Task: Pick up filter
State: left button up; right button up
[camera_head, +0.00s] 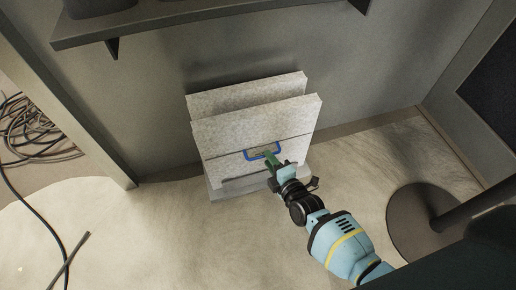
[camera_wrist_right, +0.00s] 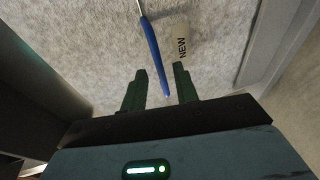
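A light grey, felt-like filter (camera_head: 225,137) stands upright, with a blue handle (camera_head: 248,155) on its front face. A second grey panel (camera_head: 250,94) stands right behind it. My right gripper (camera_head: 272,158) is at the handle, in front of the filter. In the right wrist view, the fingers of my right gripper (camera_wrist_right: 159,84) are apart, with the lower end of the blue handle (camera_wrist_right: 152,55) between them and a gap on each side. A pale label reading NEW (camera_wrist_right: 182,42) is beside the handle on the filter face (camera_wrist_right: 90,35). My left gripper is not in view.
The panels stand in a low grey holder (camera_head: 215,192) on the floor by the wall. A shelf (camera_head: 165,17) is above to the left. A round dark stand base (camera_head: 405,215) is at the right. Cables (camera_head: 28,130) lie at the left. The floor left of the holder is mostly clear.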

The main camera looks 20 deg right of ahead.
aim_at(260, 154)
jog(key=shift+b+x, duration=0.8)
jog(key=shift+x, duration=0.85)
grip_shut()
